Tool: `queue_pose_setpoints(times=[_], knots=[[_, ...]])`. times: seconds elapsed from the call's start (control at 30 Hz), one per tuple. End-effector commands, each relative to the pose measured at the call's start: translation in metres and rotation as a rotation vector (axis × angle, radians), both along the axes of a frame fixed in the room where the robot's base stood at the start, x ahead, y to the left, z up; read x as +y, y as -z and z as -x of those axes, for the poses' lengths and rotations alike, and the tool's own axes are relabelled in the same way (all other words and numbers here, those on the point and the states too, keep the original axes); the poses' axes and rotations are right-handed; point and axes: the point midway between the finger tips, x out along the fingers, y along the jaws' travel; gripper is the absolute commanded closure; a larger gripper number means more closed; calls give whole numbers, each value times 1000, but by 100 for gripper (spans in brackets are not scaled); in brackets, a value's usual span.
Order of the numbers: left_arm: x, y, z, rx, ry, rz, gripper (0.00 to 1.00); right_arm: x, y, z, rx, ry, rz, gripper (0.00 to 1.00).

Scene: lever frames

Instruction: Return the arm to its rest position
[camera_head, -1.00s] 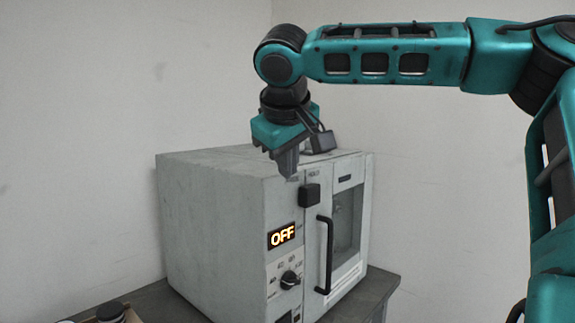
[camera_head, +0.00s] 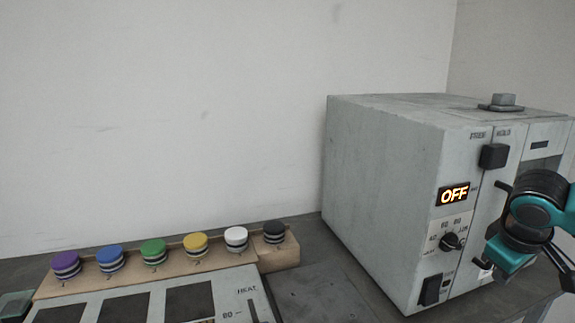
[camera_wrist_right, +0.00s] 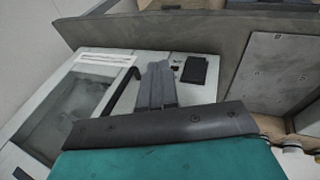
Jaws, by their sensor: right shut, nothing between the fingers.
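My right gripper (camera_head: 482,268) is at the right edge of the head view, low in front of the grey cabinet (camera_head: 385,200). Its fingers are together and empty in the right wrist view (camera_wrist_right: 155,86), with part of the cabinet front behind them. The teal wrist and dark joint beside it hide part of the cabinet's door. I cannot tell whether the fingers touch the cabinet. My left gripper is out of view.
The cabinet has a lit OFF display (camera_head: 454,194), a black knob (camera_head: 450,241), a black block (camera_head: 494,156) and a dark switch (camera_head: 431,290). Several coloured caps stand on a wooden strip (camera_head: 218,263) at left, behind a HEAT panel (camera_head: 236,287). Bare bench lies between.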

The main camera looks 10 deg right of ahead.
Motion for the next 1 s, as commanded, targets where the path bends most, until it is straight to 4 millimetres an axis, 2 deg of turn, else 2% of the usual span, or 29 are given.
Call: queue_pose_setpoints(times=[0.03,0.2,0.4,0.5,0.7,0.8,1.0], knots=[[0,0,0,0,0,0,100,8,29,11,21,-17,-29,100],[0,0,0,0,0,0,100,39,102,44,60,-77,-86,100],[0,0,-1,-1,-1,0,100,97,163,82,68,-136,-161,100],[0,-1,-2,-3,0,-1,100,131,183,99,60,-155,-201,100],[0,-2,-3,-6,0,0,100,198,200,125,20,-159,-273,100],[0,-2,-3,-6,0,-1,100,222,199,133,-2,-149,-298,100],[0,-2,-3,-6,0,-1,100,258,191,142,-38,-115,-337,100]])
